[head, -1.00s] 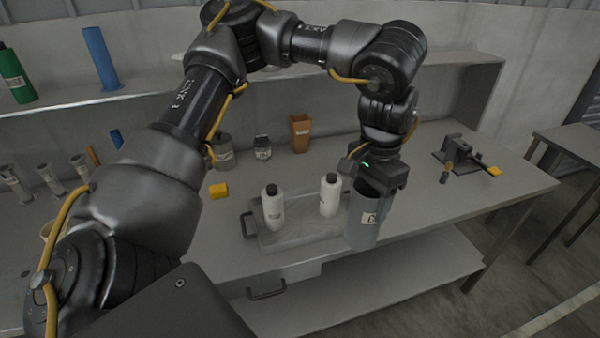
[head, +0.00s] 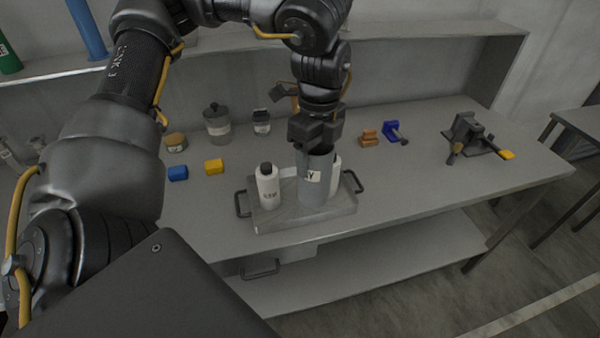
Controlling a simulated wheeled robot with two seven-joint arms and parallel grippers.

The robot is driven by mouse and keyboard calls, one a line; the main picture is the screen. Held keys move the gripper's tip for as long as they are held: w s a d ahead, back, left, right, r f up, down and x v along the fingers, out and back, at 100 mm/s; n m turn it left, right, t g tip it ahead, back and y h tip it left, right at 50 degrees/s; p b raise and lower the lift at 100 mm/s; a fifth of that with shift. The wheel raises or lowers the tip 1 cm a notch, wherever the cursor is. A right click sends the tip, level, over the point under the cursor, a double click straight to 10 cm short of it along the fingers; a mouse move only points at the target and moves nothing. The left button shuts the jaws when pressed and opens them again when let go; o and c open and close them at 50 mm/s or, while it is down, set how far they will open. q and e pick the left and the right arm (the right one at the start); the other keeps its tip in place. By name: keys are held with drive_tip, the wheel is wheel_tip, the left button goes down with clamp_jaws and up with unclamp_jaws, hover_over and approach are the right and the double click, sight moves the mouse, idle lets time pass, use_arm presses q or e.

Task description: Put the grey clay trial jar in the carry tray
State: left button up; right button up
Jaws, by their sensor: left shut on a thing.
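My left gripper (head: 316,140) is shut on the grey clay trial jar (head: 318,184), gripping it near its top. The jar is upright, with a white label ending in "Y". It is over the right half of the carry tray (head: 290,219), a shallow grey tray with dark handles at both ends. I cannot tell whether its base touches the tray floor. A white bottle (head: 268,188) with a dark cap stands in the tray to the left of the jar. A second white bottle (head: 338,166) is mostly hidden behind the jar. My right gripper is not in view.
Behind the tray are a lidded grey jar (head: 217,122), a small dark-lidded jar (head: 262,123), a blue block (head: 178,173) and a yellow block (head: 214,166). A dark clamp-like fixture (head: 470,132) stands at right.

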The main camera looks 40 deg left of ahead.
use_arm(q)
drive_tip(key=s+a+m, duration=0.3)
drive_tip(key=m, duration=0.7)
drive_tip(key=s+a+f+m, duration=0.1)
drive_tip(key=s+a+m, duration=0.2)
drive_tip(key=m, duration=0.7)
drive_tip(key=shift+a+f+b, duration=0.15)
drive_tip(key=shift+f+b, duration=0.1)
drive_tip(key=shift+b, duration=0.1)
drive_tip(key=w+a+f+p, duration=0.1)
drive_tip(key=w+a+f, duration=0.3)
drive_tip(key=w+f, duration=0.5)
drive_tip(key=w, duration=0.4)
drive_tip(key=shift+f+p, duration=0.2)
drive_tip(key=shift+p, duration=0.1)
wheel_tip(320, 180, down, 4)
drive_tip(key=shift+w+r, duration=0.15)
drive_tip(key=shift+r, duration=0.05)
drive_tip(key=shift+f, duration=0.1)
